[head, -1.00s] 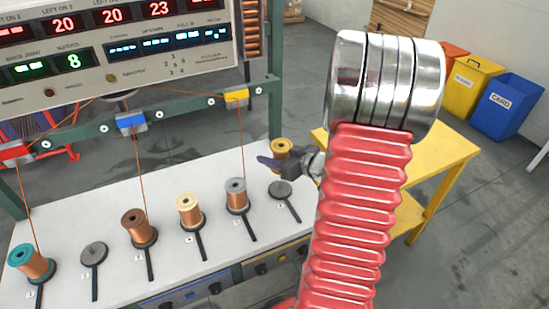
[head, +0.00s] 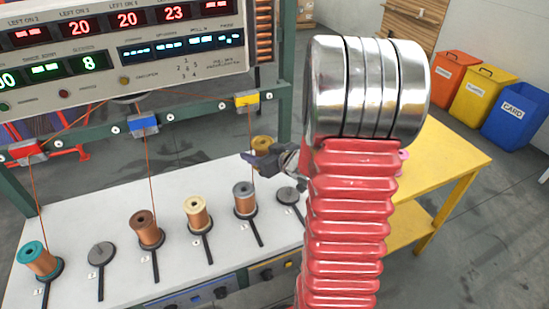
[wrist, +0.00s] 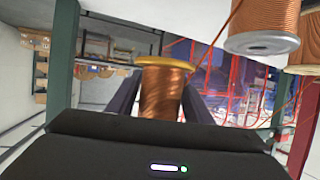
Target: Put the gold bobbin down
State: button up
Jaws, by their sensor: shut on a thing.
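The gold bobbin (head: 263,146), copper wire with a gold flange, is in the air above the far right part of the white bench (head: 190,275) in the head view. My gripper (head: 266,162) is shut on it. In the wrist view the gold bobbin (wrist: 162,88) stands between the two dark fingers (wrist: 160,100), gold flange toward the top of the picture. An empty dark spindle plate (head: 289,195) lies below and right of it, partly hidden by my arm. Another empty plate (head: 102,252) is at the left.
Teal (head: 40,262), brown (head: 147,228), cream (head: 197,214) and silver (head: 244,198) bobbins stand on the bench. Wires run up to coloured clips on a green rail (head: 190,117). A yellow table (head: 455,160) stands at right, with bins behind.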

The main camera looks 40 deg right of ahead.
jog(key=w+a+r, duration=0.1)
jog(key=w+a, duration=0.3)
jog(key=a, duration=0.9)
jog(key=w+a, duration=0.4)
jog(key=a, duration=0.8)
jog(key=shift+a+r, duration=0.35)
jog(key=shift+r, duration=0.05)
